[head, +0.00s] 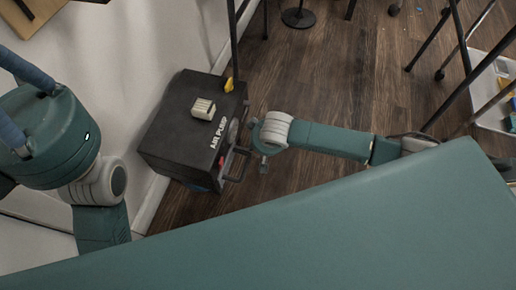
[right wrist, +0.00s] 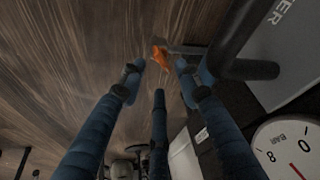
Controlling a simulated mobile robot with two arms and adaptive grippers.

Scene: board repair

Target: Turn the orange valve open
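The orange valve (right wrist: 160,55) shows in the right wrist view as a small orange handle at the end of a thin dark stem. My right gripper (right wrist: 158,68) is open, with its blue fingers spread on either side of the valve and a third finger below; I see no clear contact. In the head view my right gripper (head: 264,158) is beside the front of the black air pump (head: 172,133); the valve cannot be made out there. My left gripper (head: 12,100) is at the left edge, its blue fingers cut off by the frame.
A pressure gauge (right wrist: 290,150) is at the lower right of the right wrist view. The pump has a front handle (head: 238,165) and a beige block (head: 203,108) on top. A white wall is to its left. Stand legs and a white bin (head: 490,95) are at the right.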

